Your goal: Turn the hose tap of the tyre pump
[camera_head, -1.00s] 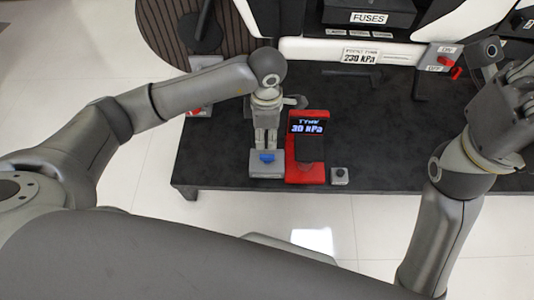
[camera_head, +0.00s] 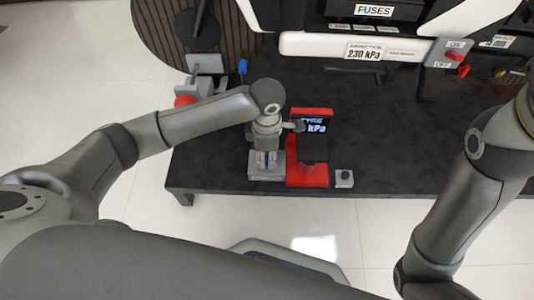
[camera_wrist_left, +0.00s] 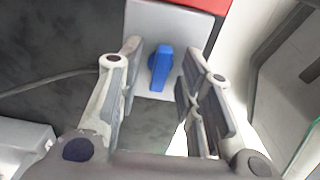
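The blue tap handle (camera_wrist_left: 160,68) stands on a light grey block (camera_wrist_left: 142,22). In the left wrist view it lies between and just beyond my fingertips, its long side running nearly up and down the picture. My left gripper (camera_wrist_left: 160,85) is open around empty space, with no clear contact on the handle. In the head view the left gripper (camera_head: 266,160) points down over the grey block (camera_head: 266,179) and mostly hides the handle. The red tyre pump (camera_head: 308,175) stands right beside the block; its display is partly covered and shows "kPa". My right gripper is outside the head view.
A small grey button box (camera_head: 344,178) sits right of the pump. A panel labelled 230 kPa (camera_head: 364,51) and a red switch (camera_head: 455,57) are at the back. A red knob (camera_head: 185,101) is at the left. The dark bench (camera_head: 400,150) is clear to the right.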

